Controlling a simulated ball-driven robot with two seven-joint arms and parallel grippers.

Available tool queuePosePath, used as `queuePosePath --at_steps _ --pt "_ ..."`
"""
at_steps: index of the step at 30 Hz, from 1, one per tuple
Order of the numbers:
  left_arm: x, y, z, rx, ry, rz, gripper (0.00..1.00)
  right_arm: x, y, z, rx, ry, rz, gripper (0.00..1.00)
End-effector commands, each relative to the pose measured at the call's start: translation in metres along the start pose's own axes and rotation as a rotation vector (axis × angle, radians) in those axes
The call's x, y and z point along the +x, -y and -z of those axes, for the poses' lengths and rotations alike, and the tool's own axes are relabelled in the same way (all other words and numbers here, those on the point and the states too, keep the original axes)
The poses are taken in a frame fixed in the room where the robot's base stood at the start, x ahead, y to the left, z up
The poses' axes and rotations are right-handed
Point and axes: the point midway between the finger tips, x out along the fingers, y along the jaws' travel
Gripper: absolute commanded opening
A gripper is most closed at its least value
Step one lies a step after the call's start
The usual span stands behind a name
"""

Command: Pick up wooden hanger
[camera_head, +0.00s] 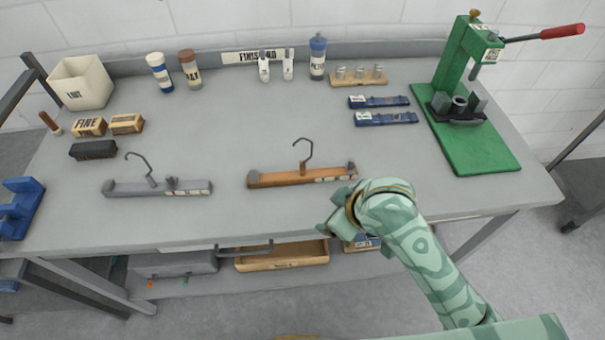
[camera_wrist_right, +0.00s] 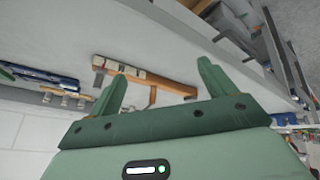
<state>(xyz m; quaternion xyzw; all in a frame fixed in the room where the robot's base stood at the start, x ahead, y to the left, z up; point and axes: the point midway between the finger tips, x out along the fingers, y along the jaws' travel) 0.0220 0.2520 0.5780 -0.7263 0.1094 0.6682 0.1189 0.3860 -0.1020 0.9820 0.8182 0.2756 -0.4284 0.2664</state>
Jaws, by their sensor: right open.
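The wooden hanger (camera_head: 280,179) lies on the grey workbench (camera_head: 235,215) near its front edge, right of a similar grey hanger (camera_head: 130,189). Its brown bar has a pale label, grey clips at the ends and a metal hook pointing to the back. My right gripper (camera_head: 333,217) is open and empty, in front of the hanger's right end in the head view, apart from it. In the right wrist view the wooden hanger (camera_wrist_right: 168,85) shows beyond the two spread fingers of the right gripper (camera_wrist_right: 161,70). My left gripper is out of view.
A green press (camera_head: 465,75) with a red handle stands at the back right. Two blue bars (camera_head: 387,118) lie behind the wooden hanger. Bottles (camera_head: 190,72), a cream bin (camera_head: 82,84) and small blocks fill the back left. A wooden tray (camera_head: 283,262) sits below the bench top.

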Motion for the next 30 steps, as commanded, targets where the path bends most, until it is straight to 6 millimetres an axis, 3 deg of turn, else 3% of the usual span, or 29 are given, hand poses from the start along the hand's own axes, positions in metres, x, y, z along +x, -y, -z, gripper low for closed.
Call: queuePosePath --at_steps 3,8,11,15,19,23,26,30 --pt "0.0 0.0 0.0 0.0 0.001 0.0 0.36 0.009 0.004 0.03 -0.035 0.007 0.08 0.83" --pt "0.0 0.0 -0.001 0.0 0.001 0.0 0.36 0.018 0.001 0.062 -0.078 0.089 0.186 0.83" --pt "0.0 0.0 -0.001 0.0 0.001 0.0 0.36 0.017 -0.023 0.079 -0.078 0.206 0.221 0.83" --pt "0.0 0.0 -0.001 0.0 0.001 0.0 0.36 -0.003 -0.08 0.093 0.008 0.388 0.207 0.83" --pt "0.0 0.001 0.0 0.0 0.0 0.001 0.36 -0.027 -0.124 0.102 0.113 0.49 0.174 0.83" --pt "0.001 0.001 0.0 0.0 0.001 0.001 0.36 -0.041 -0.145 0.105 0.178 0.532 0.159 0.83" --pt "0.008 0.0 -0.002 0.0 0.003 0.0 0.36 -0.033 -0.146 0.099 0.193 0.543 0.159 0.83" --pt "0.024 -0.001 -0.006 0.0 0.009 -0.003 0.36 -0.002 -0.138 0.081 0.194 0.544 0.163 0.83"
